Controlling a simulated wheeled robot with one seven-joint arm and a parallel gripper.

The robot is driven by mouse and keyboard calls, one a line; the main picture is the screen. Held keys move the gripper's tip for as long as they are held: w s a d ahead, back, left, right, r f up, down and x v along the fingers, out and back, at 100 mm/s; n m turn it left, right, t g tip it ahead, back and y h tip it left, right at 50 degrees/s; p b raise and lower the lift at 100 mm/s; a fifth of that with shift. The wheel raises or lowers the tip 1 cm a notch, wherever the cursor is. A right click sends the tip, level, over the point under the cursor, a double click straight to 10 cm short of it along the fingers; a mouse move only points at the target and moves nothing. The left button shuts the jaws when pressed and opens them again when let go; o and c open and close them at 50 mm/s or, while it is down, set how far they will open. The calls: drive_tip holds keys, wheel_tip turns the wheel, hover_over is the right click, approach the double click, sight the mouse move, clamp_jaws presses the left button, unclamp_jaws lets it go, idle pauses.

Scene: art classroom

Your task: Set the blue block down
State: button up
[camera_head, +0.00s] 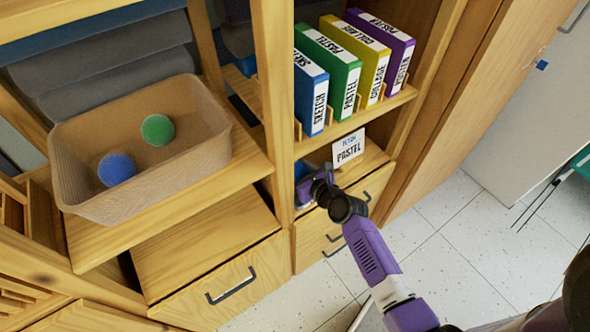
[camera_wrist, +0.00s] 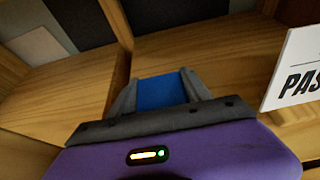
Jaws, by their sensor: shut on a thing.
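The blue block (camera_wrist: 161,92) shows in the wrist view, between the two grey fingers of my gripper (camera_wrist: 159,84). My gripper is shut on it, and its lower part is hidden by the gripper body. In the head view my gripper (camera_head: 309,190) reaches into the lower shelf compartment of the wooden cabinet, beside the upright post. The block is hard to make out there. Wooden surfaces lie right behind the block in the wrist view; I cannot tell whether it touches one.
A white "PASTEL" card (camera_head: 348,148) stands just right of my gripper. Blue (camera_head: 311,92), green (camera_head: 333,75), yellow and purple binders fill the shelf above. A tan basket (camera_head: 75,160) with a blue and a green ball stands left. Drawers (camera_head: 232,285) are below.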

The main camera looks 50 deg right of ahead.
drive_tip(key=shift+f, duration=0.3)
drive_tip(key=shift+f, duration=0.3)
drive_tip(key=o, duration=1.3)
drive_tip(key=shift+r, duration=0.1)
drive_tip(key=shift+r, duration=0.35)
drive_tip(key=p+v, duration=0.1)
drive_tip(key=v, duration=1.1)
drive_tip(key=shift+r+p, duration=0.25)
drive_tip(key=shift+p, duration=0.05)
